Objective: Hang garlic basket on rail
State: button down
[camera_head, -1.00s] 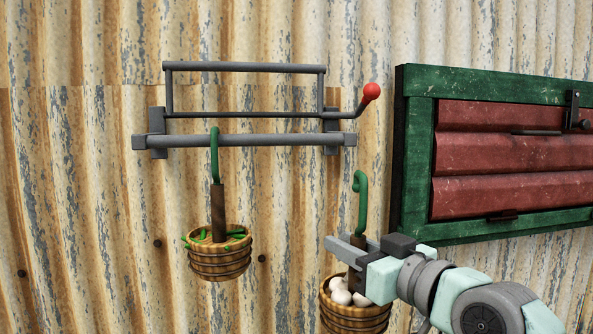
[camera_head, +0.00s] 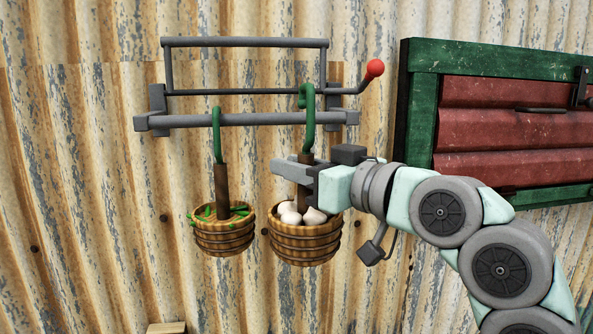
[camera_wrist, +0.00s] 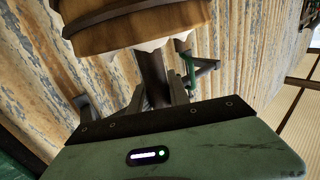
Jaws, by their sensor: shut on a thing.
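The garlic basket (camera_head: 306,246) is a round wooden basket with white garlic bulbs, a brown post and a green hook (camera_head: 309,118) on top. My gripper (camera_head: 300,172) is shut on the brown post, above the bulbs. The basket hangs upright from my grip. The green hook is at the grey rail (camera_head: 255,119), near its right part, with its curved top above the bar. I cannot tell whether the hook rests on the rail. In the wrist view the garlic basket (camera_wrist: 135,27) and its post (camera_wrist: 152,78) show close up.
A second basket with green contents (camera_head: 224,238) hangs on the rail to the left, close to the garlic basket. A grey bar frame with a red-knobbed lever (camera_head: 375,68) is above the rail. A green-framed red shutter (camera_head: 515,120) is at the right.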

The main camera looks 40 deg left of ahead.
jog(key=w+a+f, duration=0.3)
jog(key=w+a, duration=0.3)
jog(key=a, duration=0.2)
jog(key=shift+w, duration=0.3)
dwell(0.7)
jog(key=c, duration=1.2)
grip_release()
jog(key=shift+o, duration=0.2)
jog(key=s+d+b, duration=0.1)
jog(key=d+b, duration=0.1)
jog(key=d, duration=0.8)
jog(key=shift+d+b, duration=0.3)
jog(key=shift+d, duration=0.1)
